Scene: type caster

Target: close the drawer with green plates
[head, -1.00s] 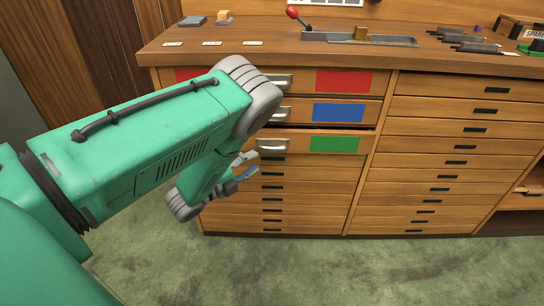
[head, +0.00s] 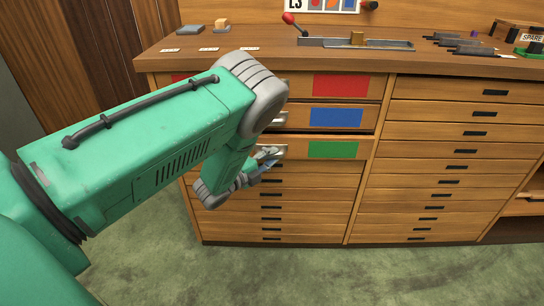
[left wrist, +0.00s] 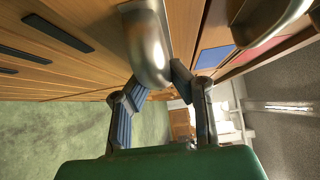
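The drawer with the green plate (head: 333,150) is the third one down in the left column of the wooden cabinet. Its front seems to stand out a little from the drawers below; how far, I cannot tell. My left gripper (head: 268,159) is at the left side of this drawer front, by its metal handle (head: 281,151), which it partly hides. In the left wrist view, the gripper (left wrist: 158,86) has its two fingers apart, with a rounded metal handle (left wrist: 150,50) just ahead of and between the tips. Contact cannot be told. My right gripper is not in view.
Above are drawers with a blue plate (head: 336,117) and a red plate (head: 341,85), with metal handles. Plain drawers (head: 300,210) lie below. The cabinet top (head: 230,62) carries a lever fixture (head: 355,43) and tools. The green floor in front is clear.

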